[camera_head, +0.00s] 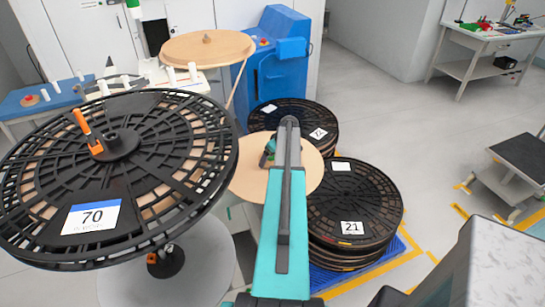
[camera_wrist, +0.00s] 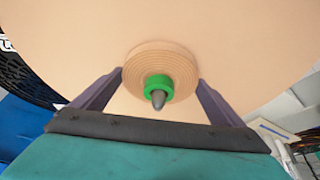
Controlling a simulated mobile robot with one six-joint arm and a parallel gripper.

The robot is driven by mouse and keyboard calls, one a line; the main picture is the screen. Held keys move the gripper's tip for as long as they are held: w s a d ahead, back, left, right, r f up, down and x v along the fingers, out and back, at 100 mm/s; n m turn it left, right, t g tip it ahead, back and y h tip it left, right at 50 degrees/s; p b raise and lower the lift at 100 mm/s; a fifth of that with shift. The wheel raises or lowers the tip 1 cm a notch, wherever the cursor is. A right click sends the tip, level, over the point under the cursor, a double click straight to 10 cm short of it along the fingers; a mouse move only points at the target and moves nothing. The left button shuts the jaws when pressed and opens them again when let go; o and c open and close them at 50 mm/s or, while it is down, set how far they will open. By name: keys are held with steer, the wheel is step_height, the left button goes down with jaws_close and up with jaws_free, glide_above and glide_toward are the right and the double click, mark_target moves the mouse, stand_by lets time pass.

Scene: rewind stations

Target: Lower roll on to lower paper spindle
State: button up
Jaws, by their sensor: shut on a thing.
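The roll (camera_head: 246,178) is a tan paper disc, partly covered by my arm in the head view. In the wrist view the roll (camera_wrist: 235,35) fills most of the picture, with a ringed core at its middle. My gripper (camera_wrist: 160,76) has its two dark fingers on either side of that core and is shut on it. A grey pointed tip with a green collar (camera_wrist: 158,90), apparently the spindle's top, shows at the core's centre. How far the roll sits down on it cannot be told. The spindle's lower part is hidden.
A large black reel marked 70 (camera_head: 95,215) stands close on the left. Black reels marked 21 (camera_head: 353,205) are stacked on a blue pallet to the right, more reels (camera_head: 295,113) behind. Another tan disc (camera_head: 190,48) and a blue machine (camera_head: 275,60) stand behind.

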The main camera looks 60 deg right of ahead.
steer(key=o, duration=0.9)
steer(key=shift+b+v, duration=1.65)
steer(key=shift+v, duration=4.35)
